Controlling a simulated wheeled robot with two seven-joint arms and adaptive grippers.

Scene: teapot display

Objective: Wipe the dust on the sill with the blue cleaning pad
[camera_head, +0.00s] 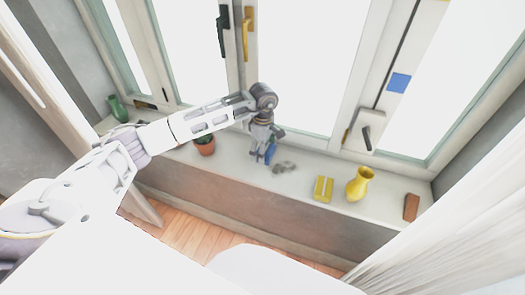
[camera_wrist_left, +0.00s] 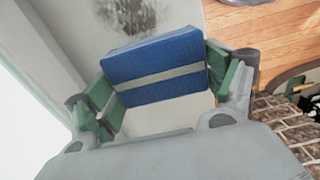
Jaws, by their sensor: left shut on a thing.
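The blue cleaning pad (camera_wrist_left: 155,68) has a pale stripe across it. My left gripper (camera_wrist_left: 165,85) is shut on it, with green-padded fingers on either side. In the head view the pad (camera_head: 270,152) hangs under my left gripper (camera_head: 264,150), just left of the dust. The dust (camera_head: 285,168) is a grey smudge on the pale sill (camera_head: 305,171). It also shows as a dark patch past the pad in the left wrist view (camera_wrist_left: 125,12). I cannot tell whether the pad touches the sill. My right gripper is not in view.
A yellow box (camera_head: 323,189), a yellow vase (camera_head: 359,184) and a brown block (camera_head: 411,207) stand on the sill to the right. A potted plant (camera_head: 204,145) and a green vase (camera_head: 118,108) are to the left. Window handles (camera_head: 366,137) project above the sill.

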